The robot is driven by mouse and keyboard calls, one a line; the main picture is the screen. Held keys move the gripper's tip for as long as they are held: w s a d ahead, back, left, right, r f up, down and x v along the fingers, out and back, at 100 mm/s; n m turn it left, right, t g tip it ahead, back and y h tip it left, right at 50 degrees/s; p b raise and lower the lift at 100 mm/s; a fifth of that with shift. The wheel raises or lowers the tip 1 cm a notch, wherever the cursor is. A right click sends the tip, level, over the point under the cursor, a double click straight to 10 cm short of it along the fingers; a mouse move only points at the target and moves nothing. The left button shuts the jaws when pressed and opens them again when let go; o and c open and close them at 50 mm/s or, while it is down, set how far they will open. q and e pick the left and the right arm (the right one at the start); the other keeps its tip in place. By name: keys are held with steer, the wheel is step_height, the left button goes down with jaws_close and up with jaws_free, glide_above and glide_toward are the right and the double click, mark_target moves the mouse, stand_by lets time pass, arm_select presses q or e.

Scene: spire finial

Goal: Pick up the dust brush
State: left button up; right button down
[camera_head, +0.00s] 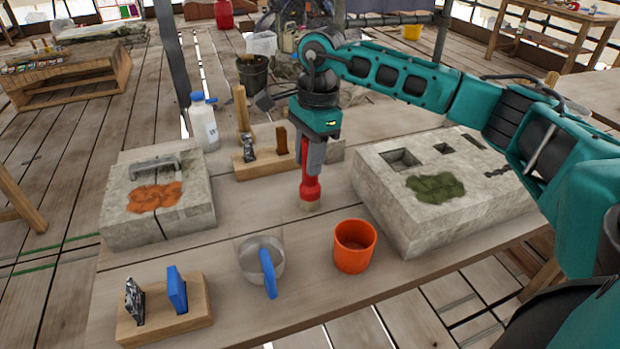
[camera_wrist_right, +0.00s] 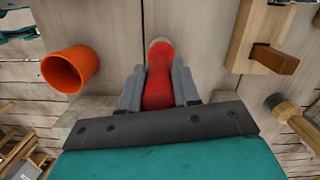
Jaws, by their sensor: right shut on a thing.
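My right gripper (camera_head: 313,160) points down over the middle of the table and is shut on a red tool with a pale tan end (camera_head: 310,190), which looks like the dust brush. The tool hangs upright, pale end down, close to the tabletop; I cannot tell whether it touches. In the right wrist view, the red dust brush (camera_wrist_right: 159,75) sits between both fingers of the right gripper (camera_wrist_right: 158,88). My left gripper is not in view.
An orange cup (camera_head: 354,246) and a metal mug with blue handle (camera_head: 262,262) stand in front. Stone blocks lie left (camera_head: 190,205) and right (camera_head: 400,215). A wooden rack (camera_head: 262,160) is behind; another (camera_head: 165,325) is front left. A white bottle (camera_head: 204,125) stands behind the left block.

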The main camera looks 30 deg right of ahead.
steer(key=shift+r, duration=0.1)
step_height(320, 180, up, 20)
steer(key=p, duration=0.2)
steer(key=shift+p, duration=0.3)
stand_by(0.4)
steer(key=shift+a, duration=0.1)
